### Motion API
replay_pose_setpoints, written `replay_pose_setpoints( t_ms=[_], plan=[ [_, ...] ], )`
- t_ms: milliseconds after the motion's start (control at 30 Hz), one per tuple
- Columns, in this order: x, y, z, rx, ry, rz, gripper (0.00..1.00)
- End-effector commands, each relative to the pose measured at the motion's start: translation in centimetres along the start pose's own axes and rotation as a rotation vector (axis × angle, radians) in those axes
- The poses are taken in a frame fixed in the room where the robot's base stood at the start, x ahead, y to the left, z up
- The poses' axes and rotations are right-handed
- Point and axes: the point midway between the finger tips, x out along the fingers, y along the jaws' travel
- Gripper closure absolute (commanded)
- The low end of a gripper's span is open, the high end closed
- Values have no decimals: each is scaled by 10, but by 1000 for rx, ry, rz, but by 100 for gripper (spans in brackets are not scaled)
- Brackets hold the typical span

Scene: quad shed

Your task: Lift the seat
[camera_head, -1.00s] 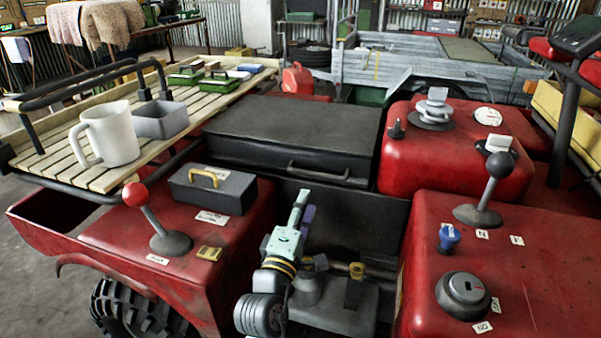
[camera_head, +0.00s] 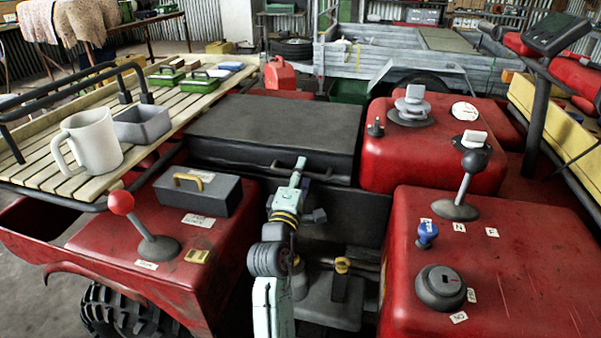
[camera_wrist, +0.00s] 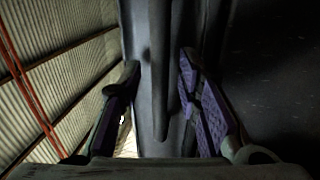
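The seat (camera_head: 275,122) is a flat, dark, box-shaped pad in the middle of the head view, lying level and down. A dark bar handle (camera_head: 318,174) runs along its front face, partly hidden by my gripper. My gripper (camera_head: 299,166) is at the front of the seat, at the handle. In the wrist view my gripper (camera_wrist: 158,105) has its two purple-padded fingers apart. The handle bar (camera_wrist: 159,65) shows between them, with gaps visible on both sides. The seat's dark surface (camera_wrist: 270,70) fills the right of that view.
A grey toolbox (camera_head: 197,190) and a red-knobbed lever (camera_head: 140,222) are left of my arm. A red housing with a black-knobbed lever (camera_head: 465,185) and a dial (camera_head: 440,287) is on the right. A wooden rack (camera_head: 40,170) holds a white mug (camera_head: 92,140).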

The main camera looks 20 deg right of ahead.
Motion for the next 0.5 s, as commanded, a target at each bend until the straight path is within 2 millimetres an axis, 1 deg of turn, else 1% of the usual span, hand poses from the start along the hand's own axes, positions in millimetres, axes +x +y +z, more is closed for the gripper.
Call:
replay_pose_setpoints(
  t_ms=[100,500],
  plan=[
    [0,0,0,0,0,0,69],
    [0,0,0,0,0,0,96]
  ],
)
